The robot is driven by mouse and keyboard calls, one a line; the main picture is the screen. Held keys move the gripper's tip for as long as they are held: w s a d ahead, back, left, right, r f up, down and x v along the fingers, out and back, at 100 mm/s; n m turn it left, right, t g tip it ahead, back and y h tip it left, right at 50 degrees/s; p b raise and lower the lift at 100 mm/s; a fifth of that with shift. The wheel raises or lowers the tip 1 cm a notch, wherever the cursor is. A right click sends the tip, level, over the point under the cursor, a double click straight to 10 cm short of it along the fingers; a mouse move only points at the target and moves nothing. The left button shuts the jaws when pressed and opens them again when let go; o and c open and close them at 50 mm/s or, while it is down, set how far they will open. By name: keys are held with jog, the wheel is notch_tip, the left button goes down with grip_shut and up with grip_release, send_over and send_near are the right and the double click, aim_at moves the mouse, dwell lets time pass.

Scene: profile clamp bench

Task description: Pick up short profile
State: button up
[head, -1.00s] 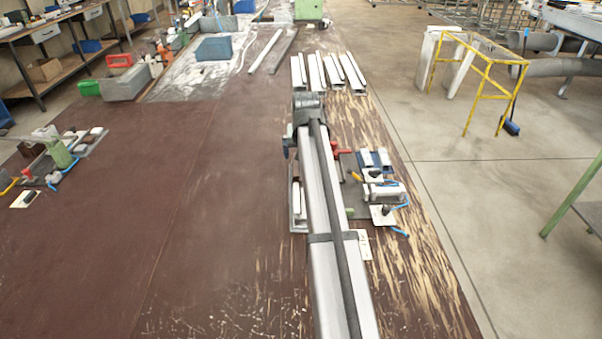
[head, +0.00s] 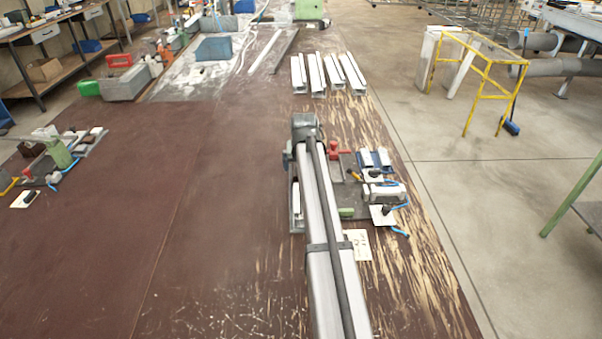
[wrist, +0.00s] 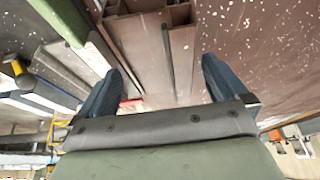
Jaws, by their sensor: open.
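Several pale, channel-like profiles lie side by side at the far right end of the brown bench in the head view, including a left one (head: 299,74) and a right one (head: 353,73). I cannot tell which is the short one. In the wrist view my gripper (wrist: 160,88) is open, with dark blue fingers spread wide. A greyish-brown profile (wrist: 145,55) with a slotted end runs lengthwise between the fingers in the picture; nothing is gripped. In the head view my arm hides the fingertips and part of the fixture below.
A clamp fixture plate (head: 348,198) lies under and right of my arm, with a red clamp (head: 338,151), a blue-and-white block (head: 375,160) and blue hoses. A second fixture (head: 60,155) stands at the left. The bench middle is bare. A yellow frame (head: 487,70) stands on the floor.

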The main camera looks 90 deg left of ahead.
jog(key=shift+f, duration=0.25)
dwell(0.5)
jog(key=shift+c, duration=0.3)
jog(key=c, duration=1)
jog(key=shift+r, duration=0.1)
jog(key=shift+c, duration=0.2)
notch_tip(320, 180, up, 10)
jog(key=w, duration=0.1)
jog(key=w+d+f, duration=0.2)
jog(key=w+d, duration=0.8)
jog(key=w, duration=0.1)
jog(key=shift+f, duration=0.2)
